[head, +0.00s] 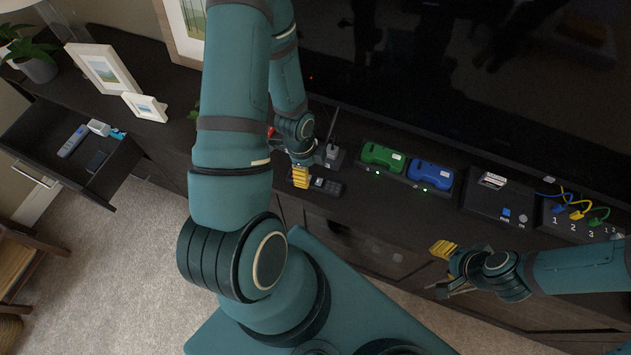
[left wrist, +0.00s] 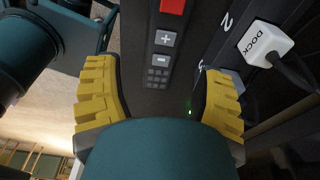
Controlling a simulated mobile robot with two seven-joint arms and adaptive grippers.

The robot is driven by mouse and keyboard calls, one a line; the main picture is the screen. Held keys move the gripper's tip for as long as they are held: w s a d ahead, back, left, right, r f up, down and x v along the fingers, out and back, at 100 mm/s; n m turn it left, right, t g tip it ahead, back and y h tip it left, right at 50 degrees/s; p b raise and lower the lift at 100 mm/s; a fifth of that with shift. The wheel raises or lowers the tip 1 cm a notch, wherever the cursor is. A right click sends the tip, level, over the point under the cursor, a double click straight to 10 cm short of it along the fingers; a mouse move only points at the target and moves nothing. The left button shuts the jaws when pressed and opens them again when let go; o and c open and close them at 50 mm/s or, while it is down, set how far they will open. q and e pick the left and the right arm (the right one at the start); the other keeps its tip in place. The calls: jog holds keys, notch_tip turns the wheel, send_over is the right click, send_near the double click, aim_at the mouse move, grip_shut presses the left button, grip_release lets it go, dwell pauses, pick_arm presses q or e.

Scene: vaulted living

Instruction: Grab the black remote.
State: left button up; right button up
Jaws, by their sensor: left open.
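The black remote (head: 328,186) lies on the dark media console, below the TV, with light buttons on its face. My left gripper (head: 300,177) is over its left end in the head view. In the left wrist view, my left gripper (left wrist: 160,102) is open, with yellow ridged pads left and right. My right gripper (head: 446,268) is over the console's front edge at the right, away from the remote.
A white DOCK plug (left wrist: 266,43) stands beside the remote. Green (head: 383,157) and blue (head: 430,174) cases sit in a tray to the right. A box with colored cables (head: 580,215) is farther right. An open drawer (head: 75,150) holds a grey remote (head: 73,141).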

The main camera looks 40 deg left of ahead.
aim_at(315, 181)
pick_arm(q)
jog(key=f, duration=0.2)
jog(key=d+f, duration=0.1)
jog(key=f, duration=0.1)
jog(key=w+f+b, duration=0.1)
jog(key=f, duration=0.2)
jog(key=shift+d, duration=0.2)
jog(key=c, duration=1)
